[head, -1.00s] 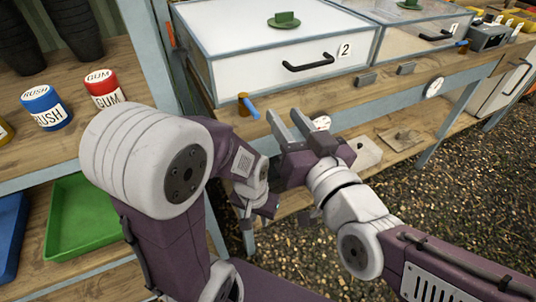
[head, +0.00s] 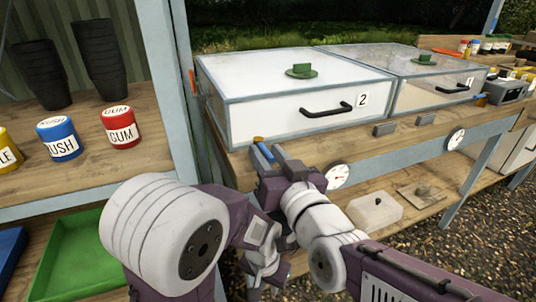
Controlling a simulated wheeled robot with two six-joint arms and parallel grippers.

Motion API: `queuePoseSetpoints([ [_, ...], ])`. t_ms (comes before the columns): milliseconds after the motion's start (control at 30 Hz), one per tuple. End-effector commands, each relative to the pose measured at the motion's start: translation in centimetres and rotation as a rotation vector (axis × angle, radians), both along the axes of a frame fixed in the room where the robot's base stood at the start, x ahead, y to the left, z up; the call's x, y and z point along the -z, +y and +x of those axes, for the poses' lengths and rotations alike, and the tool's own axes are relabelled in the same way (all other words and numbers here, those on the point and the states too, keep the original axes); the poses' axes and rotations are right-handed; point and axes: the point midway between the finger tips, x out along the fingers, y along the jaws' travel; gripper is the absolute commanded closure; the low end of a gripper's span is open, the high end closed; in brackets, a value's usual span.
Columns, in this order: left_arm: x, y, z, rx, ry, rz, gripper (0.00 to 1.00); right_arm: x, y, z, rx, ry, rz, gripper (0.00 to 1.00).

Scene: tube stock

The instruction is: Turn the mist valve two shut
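The case marked 2 (head: 300,98) is a white-sided box with a green cap on its lid. Below its front left corner is a small brass valve (head: 258,140) with a blue lever (head: 266,151). The lever points down and to the right. My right gripper (head: 270,156) is open, its two fingers at the valve and overlapping the lower part of the lever in view. I cannot tell whether they touch it. My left gripper (head: 263,277) is low, below the right one, and partly hidden by my arm; its fingers are not clear.
A second case marked 1 (head: 430,90) stands to the right. A round gauge (head: 338,176) is on the bench front and another (head: 455,139) farther right. A blue-grey post (head: 170,90) stands left of the valve. Tins and a green tray (head: 75,250) are on the left shelves.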

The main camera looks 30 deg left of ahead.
Motion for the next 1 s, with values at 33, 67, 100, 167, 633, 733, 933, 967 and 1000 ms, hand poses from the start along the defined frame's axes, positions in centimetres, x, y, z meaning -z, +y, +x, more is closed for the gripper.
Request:
queuePoseSetpoints([
  [33,0.00,0.00,0.00,0.000,0.000,0.000,0.78,-0.02,0.03,0.04,0.000,-0.001,0.001,0.66],
  [67,0.01,0.00,-0.01,0.000,0.000,0.000,0.78,-0.01,0.03,0.04,0.000,-0.001,0.001,0.66],
  [100,0.02,0.00,-0.01,0.000,0.000,0.000,0.78,-0.01,0.02,0.03,0.000,-0.001,0.001,0.66],
  [167,0.02,0.00,-0.01,0.000,0.000,0.000,0.78,0.00,0.02,0.03,0.000,-0.001,0.001,0.66],
  [633,0.03,0.00,-0.01,0.000,0.000,0.000,0.78,0.03,-0.01,0.01,0.000,0.000,0.000,1.00],
  [733,0.03,0.00,-0.01,0.000,0.000,0.000,0.78,0.03,-0.01,0.01,0.000,0.000,0.000,1.00],
  [933,0.03,0.00,-0.01,0.000,0.000,0.000,0.78,0.05,-0.01,0.01,0.000,0.000,0.000,1.00],
  [967,0.03,0.00,-0.01,0.000,0.000,0.000,0.78,0.05,-0.01,0.01,0.000,0.000,0.000,1.00],
  [1000,0.03,0.00,-0.02,0.000,0.000,0.000,0.78,0.05,-0.01,0.01,0.000,0.000,0.000,1.00],
])
